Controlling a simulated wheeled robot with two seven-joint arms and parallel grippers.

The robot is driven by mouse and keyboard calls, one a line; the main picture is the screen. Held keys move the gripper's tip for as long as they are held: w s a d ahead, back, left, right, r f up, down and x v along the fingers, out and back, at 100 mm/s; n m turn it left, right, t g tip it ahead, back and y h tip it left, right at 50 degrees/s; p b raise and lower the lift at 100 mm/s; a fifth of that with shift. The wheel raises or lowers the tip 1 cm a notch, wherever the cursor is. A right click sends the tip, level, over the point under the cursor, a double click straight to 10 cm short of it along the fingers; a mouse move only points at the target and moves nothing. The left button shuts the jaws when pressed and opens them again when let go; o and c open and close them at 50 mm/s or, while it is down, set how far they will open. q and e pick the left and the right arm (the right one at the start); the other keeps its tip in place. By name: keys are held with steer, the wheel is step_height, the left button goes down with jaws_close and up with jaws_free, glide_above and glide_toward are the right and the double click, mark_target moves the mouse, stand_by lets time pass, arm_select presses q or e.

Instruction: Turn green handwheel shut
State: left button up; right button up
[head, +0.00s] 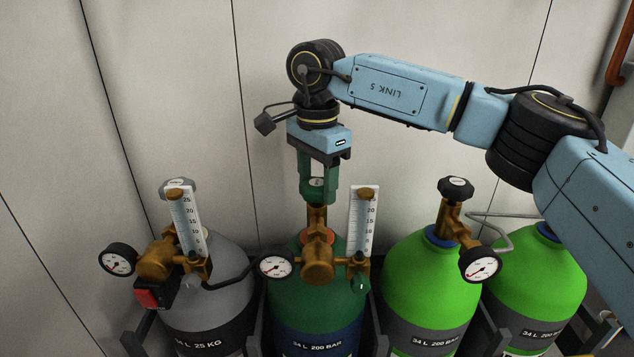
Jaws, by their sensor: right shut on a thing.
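The green handwheel (318,183) sits on top of the brass valve (317,215) of the dark green cylinder (304,313). My right gripper (318,190) points straight down over it, with one green finger on each side, and is shut on the handwheel. The fingers hide most of the wheel's sides; its pale top label shows between them. A brass regulator with a round gauge (276,266) and a flow tube (362,220) is mounted on this valve. My left gripper is not in view.
A grey cylinder (210,300) with its own gauge and flow tube stands at the left. Two bright green cylinders stand at the right, the nearer (432,290) with a black handwheel (456,188). Dark rack bars separate the cylinders. A pale panelled wall is behind.

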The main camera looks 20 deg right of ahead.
mark_target(317, 182)
steer(key=m, duration=0.4)
steer(key=shift+m+b, duration=0.3)
steer(key=shift+b, duration=0.05)
steer(key=m, duration=0.3)
steer(key=shift+m+b, duration=0.3)
steer(key=shift+m, duration=0.1)
steer(key=m, duration=0.4)
steer(key=shift+b, duration=0.3)
steer(key=shift+m, duration=1.8)
steer(key=shift+r+m+b, duration=0.1)
steer(key=shift+m+b, duration=0.2)
steer(key=o, duration=1)
step_height(317, 182, up, 13)
steer(key=shift+r, duration=0.15)
